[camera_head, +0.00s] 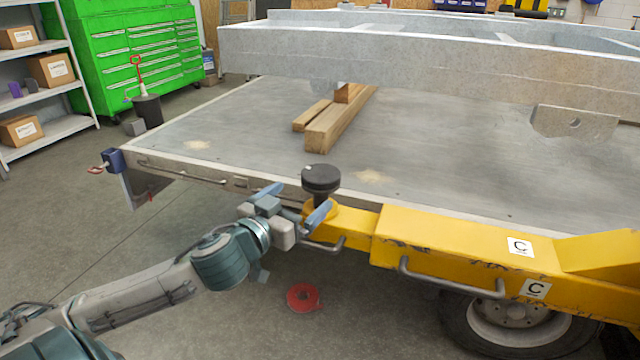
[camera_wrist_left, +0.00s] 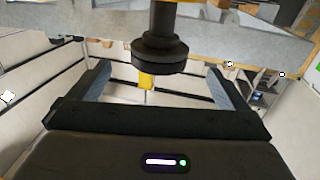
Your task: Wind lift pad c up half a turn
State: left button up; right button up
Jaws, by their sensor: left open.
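Lift pad c is a round black disc (camera_head: 321,179) on a short black stem at the end of the yellow arm (camera_head: 460,240), which carries "C" labels. It stands beside the trailer bed's near edge. My left gripper (camera_head: 294,203) is open just below and left of the pad, its two blue-grey fingers spread apart. In the left wrist view, the pad (camera_wrist_left: 158,58) and its stem show centrally, in line with the gap between my open fingers (camera_wrist_left: 158,75). No contact shows, and I cannot tell how deep the pad sits between them. My right gripper is not in view.
The grey trailer bed (camera_head: 440,165) carries wooden beams (camera_head: 340,122) under a galvanised frame (camera_head: 430,62). A handle (camera_head: 450,282) sticks out from the yellow arm above a wheel (camera_head: 515,320). The left floor is mostly clear.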

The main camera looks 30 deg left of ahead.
aim_at(321, 181)
pick_arm(q)
jog(key=shift+w, duration=4.2)
jog(key=shift+p, duration=0.3)
jog(key=c, duration=1)
